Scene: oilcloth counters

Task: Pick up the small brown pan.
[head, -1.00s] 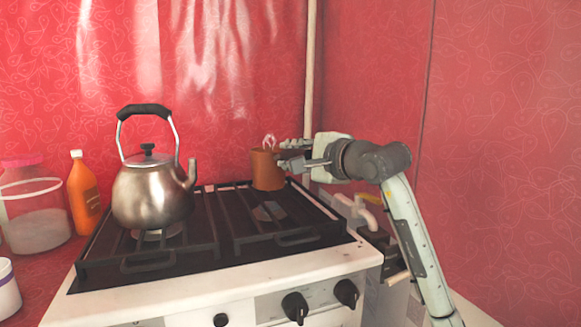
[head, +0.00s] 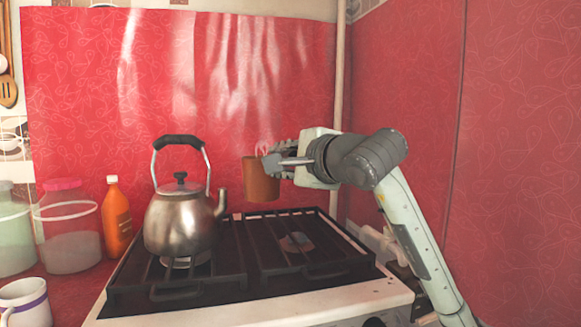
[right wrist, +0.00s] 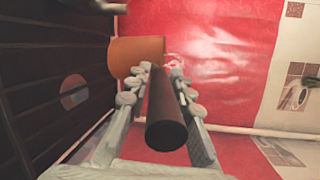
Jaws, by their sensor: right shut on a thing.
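The small brown pan (head: 259,180) is a deep, orange-brown cup-like vessel, held upright above the back right of the stove grate. My right gripper (head: 277,163) comes in from the right and is shut on its handle. In the right wrist view the dark brown handle (right wrist: 166,118) runs between the two fingers (right wrist: 160,88), and the pan's body (right wrist: 136,56) shows beyond the fingertips. My left gripper is not in view.
A steel kettle (head: 181,222) stands on the left of the stove (head: 280,306). An orange bottle (head: 117,216), glass jars (head: 67,238) and a white mug (head: 26,302) are further left. Red walls close off the back and right. The right side of the grate (head: 312,262) is clear.

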